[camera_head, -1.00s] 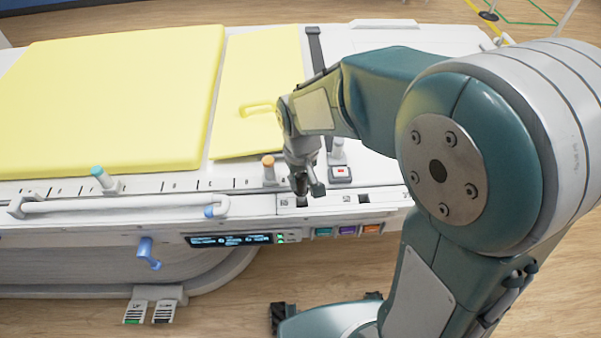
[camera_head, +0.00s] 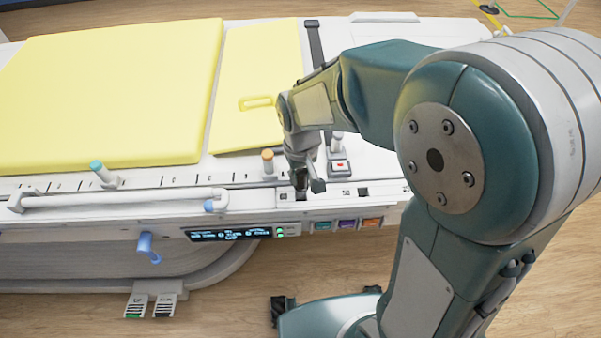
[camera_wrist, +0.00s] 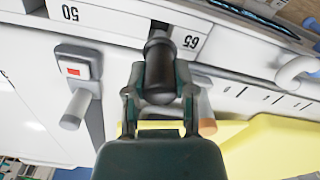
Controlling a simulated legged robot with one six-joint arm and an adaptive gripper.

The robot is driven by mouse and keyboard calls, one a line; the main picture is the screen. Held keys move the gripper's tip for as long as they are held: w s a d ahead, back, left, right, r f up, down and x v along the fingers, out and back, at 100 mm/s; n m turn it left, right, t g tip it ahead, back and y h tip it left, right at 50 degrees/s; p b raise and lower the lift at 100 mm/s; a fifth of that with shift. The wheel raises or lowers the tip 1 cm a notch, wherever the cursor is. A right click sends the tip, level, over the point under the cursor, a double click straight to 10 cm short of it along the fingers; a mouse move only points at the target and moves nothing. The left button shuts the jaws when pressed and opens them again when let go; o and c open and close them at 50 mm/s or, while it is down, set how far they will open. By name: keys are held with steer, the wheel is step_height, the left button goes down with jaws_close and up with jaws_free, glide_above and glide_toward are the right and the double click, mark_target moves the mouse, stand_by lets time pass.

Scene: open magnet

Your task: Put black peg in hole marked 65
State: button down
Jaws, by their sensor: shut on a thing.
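My gripper (camera_wrist: 158,92) is shut on the black peg (camera_wrist: 157,72), whose dark cylinder shows between the fingers in the wrist view. In the head view my gripper (camera_head: 303,184) is over the white strip at the bed's near edge, with the dark peg (camera_head: 300,179) under it. The label 65 (camera_wrist: 190,41) is just right of the peg's far end in the wrist view. A dark opening (camera_wrist: 158,26) beside that label lies just beyond the peg and is partly hidden by it. I cannot tell whether the peg's tip is inside the opening.
The label 50 (camera_wrist: 70,13) is to the left in the wrist view. A post with a red-marked base (camera_head: 340,166) and an orange-topped post (camera_head: 267,161) stand close to my gripper. A white rail (camera_head: 120,200) runs along the left. Yellow pads (camera_head: 110,95) cover the bed.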

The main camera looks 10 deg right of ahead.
steer(key=shift+f, duration=1.95)
steer(key=shift+c, duration=1.8)
jaws_free()
step_height(320, 180, up, 12)
steer(key=shift+a+f, duration=0.1)
steer(key=s+d+r+m+t, duration=0.3)
steer(key=s+d+r+t, duration=0.2)
steer(key=s+d+r, duration=0.3)
steer(key=shift+s+d+t, duration=0.3)
steer(key=shift+s+d, duration=1.15)
steer(key=shift+s, duration=0.85)
